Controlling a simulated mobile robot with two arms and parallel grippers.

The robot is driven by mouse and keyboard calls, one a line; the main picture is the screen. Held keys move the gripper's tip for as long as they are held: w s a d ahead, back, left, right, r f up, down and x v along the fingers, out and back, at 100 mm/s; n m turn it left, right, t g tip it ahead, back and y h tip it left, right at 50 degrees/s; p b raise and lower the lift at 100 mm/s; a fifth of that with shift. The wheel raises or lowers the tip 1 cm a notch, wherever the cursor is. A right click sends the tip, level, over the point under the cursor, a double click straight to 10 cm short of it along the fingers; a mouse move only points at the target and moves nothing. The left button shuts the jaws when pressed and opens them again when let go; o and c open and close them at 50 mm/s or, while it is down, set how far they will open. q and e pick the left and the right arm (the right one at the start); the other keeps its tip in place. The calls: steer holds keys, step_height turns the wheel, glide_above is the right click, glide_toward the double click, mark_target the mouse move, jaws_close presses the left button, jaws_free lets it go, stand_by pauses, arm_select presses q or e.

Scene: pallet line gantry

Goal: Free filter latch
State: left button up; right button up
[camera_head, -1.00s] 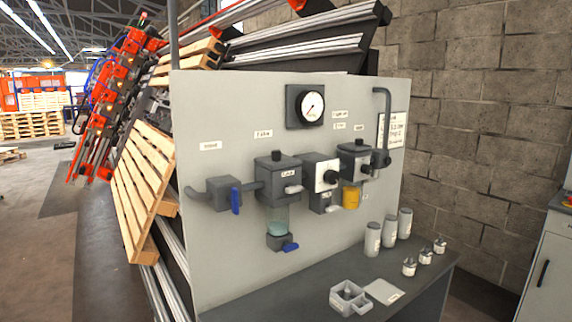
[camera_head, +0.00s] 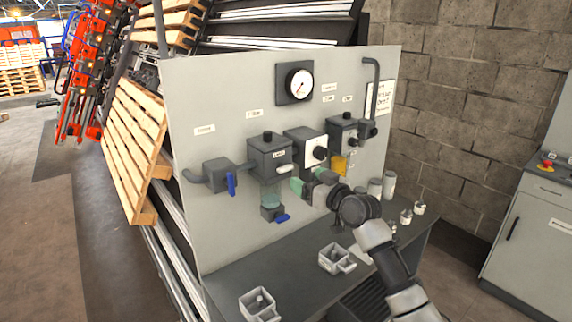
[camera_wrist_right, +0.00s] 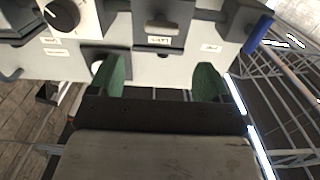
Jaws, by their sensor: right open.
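The filter unit (camera_head: 270,152) is a dark grey block on the pale panel, with a light tab on its front. A clear bluish bowl (camera_head: 271,196) hangs below it, with a blue-handled drain (camera_head: 283,218) at the bottom. My right gripper (camera_head: 307,181) is open, its green fingertips just right of the bowl and below the regulator (camera_head: 306,146). No thing shows between its fingers in the right wrist view (camera_wrist_right: 160,80). I cannot tell whether a fingertip touches anything. My left gripper is out of view.
A blue-handled valve (camera_head: 220,176) is left of the filter; a yellow bowl (camera_head: 339,164) is right. The grey bench (camera_head: 290,268) holds two trays, one here (camera_head: 260,304), plus canisters (camera_head: 388,184) and small cups (camera_head: 419,208). A cabinet (camera_head: 530,225) stands right.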

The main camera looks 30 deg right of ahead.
mark_target(288, 168)
steer(key=w, duration=0.2)
steer(key=w+p, duration=0.1)
steer(key=w, duration=0.2)
steer(key=w+a+p, duration=0.1)
steer(key=w, duration=0.2)
steer(key=shift+w, duration=0.25)
steer(key=shift+w+f, duration=0.15)
steer(key=shift+w, duration=0.55)
steer(key=c, duration=0.9)
